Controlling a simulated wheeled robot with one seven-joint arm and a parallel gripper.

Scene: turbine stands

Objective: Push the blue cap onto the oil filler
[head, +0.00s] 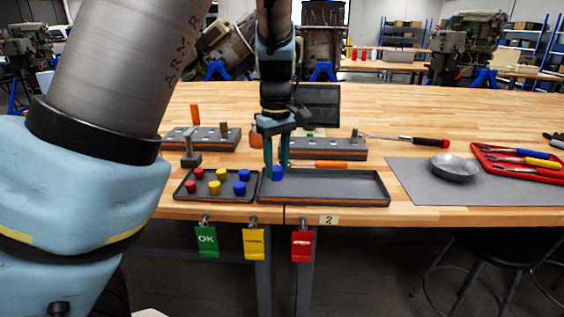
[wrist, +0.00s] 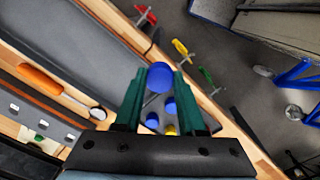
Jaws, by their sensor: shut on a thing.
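My gripper (head: 276,169) points down, its green fingers shut on a blue cap (head: 278,174). The cap is near the left end of the empty dark tray (head: 340,200), by the border with the cap tray; I cannot tell its exact height. In the wrist view the held blue cap (wrist: 160,77) shows between the fingertips. The cap tray (head: 183,198) holds red, yellow and other blue caps (head: 240,188). I cannot pick out the oil filler with certainty; grey fixture blocks (head: 345,155) with fittings stand behind the trays.
Another fixture block (head: 228,140) is at the back left. To the right are a grey mat (head: 410,185), a metal bowl (head: 455,167) and a red tool tray (head: 505,170). Tags hang from the front edge.

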